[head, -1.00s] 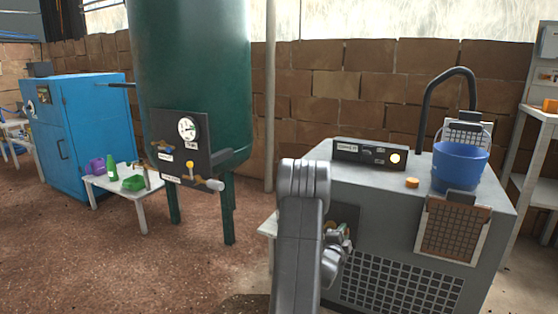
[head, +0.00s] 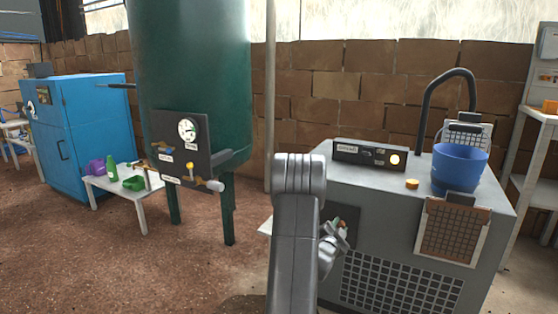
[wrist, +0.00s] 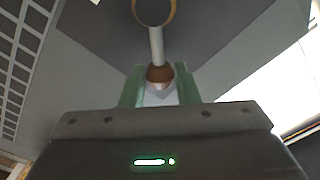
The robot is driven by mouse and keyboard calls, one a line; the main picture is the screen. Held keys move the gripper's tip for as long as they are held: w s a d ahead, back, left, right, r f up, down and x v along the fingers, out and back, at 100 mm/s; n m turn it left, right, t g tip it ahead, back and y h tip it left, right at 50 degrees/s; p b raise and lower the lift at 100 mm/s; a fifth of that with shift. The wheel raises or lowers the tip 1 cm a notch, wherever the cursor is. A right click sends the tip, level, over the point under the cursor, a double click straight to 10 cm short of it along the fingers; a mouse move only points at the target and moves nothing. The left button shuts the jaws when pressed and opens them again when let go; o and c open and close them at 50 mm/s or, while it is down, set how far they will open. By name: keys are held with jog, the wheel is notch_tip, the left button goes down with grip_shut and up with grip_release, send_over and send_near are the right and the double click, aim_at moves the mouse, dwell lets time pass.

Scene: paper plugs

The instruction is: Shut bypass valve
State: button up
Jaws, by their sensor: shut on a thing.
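In the wrist view a lever with a pale stem (wrist: 156,45) runs from a round brass-rimmed pivot (wrist: 153,11) on a dark panel (wrist: 205,28) to a brown tip (wrist: 159,76). I take it for the bypass valve's handle; no label shows there. My gripper (wrist: 159,88) has its green fingers on both sides of the brown tip and is shut on it. In the head view my gripper (head: 333,238) is at the dark panel on the left front of the grey machine (head: 480,215). My own arm hides part of that panel, and the lever's angle is unclear there.
The grey machine carries a blue bucket (head: 459,168), an orange knob (head: 412,184) and a lit control box (head: 370,154). A vent grille (head: 400,285) is right of my gripper. A green tank (head: 195,70) with a gauge panel stands left. Open floor lies between.

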jog(key=shift+w+a+r+n+p, duration=0.15)
jog(key=shift+a+r+n+p, duration=0.15)
jog(key=shift+n, duration=0.5)
jog(key=shift+w+a+r+n+p, duration=0.1)
jog(key=shift+w+a+r+n, duration=0.2)
jog(key=shift+n, duration=0.5)
jog(key=shift+s+f, duration=0.1)
jog(key=shift+s, duration=0.05)
jog(key=shift+w+a+r+n+p, duration=0.15)
jog(key=shift+w+a+n+p, duration=0.2)
jog(key=shift+n, duration=0.4)
jog(key=shift+w+a+r+n+p, duration=0.15)
jog(key=shift+a+n, duration=0.25)
jog(key=shift+n, duration=0.35)
jog(key=shift+s, duration=0.1)
